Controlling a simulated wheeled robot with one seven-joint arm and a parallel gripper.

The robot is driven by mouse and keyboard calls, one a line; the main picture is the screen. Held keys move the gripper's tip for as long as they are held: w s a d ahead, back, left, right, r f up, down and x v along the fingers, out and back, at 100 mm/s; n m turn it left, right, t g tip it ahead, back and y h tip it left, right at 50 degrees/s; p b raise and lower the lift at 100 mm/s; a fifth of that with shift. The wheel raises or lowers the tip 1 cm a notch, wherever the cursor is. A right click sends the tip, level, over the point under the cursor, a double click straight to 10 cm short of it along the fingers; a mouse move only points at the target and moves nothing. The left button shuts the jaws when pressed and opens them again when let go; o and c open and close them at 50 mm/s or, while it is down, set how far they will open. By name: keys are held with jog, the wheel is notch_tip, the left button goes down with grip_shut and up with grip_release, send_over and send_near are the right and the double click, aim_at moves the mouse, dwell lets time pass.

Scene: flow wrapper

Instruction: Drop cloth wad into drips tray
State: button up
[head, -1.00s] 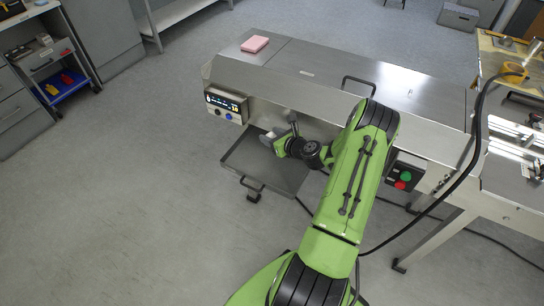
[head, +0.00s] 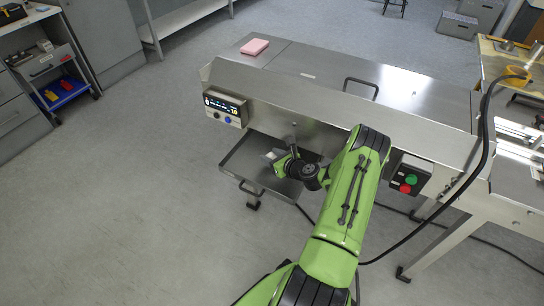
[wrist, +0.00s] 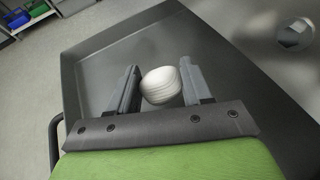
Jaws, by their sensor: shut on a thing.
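The cloth wad (wrist: 161,86) is a white, rounded, ridged lump between the two fingers of my gripper (wrist: 158,88) in the wrist view. My gripper is shut on it. The drips tray (wrist: 95,62) is a dark grey, shallow tray with raised walls, seen beneath and beyond the wad. In the head view, my gripper (head: 274,157) is over the drips tray (head: 240,167), which sticks out from the front of the machine. The wad is hardly visible there. I cannot tell the exact gap between the wad and the tray floor.
The steel machine (head: 330,93) runs behind the tray, with a control panel (head: 226,107) at its left end. A pink block (head: 255,47) lies on top. Green and red buttons (head: 408,183) are right of my arm. The floor left of the tray is clear.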

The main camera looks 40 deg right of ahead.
jog(key=o, duration=1)
jog(key=shift+f, duration=0.1)
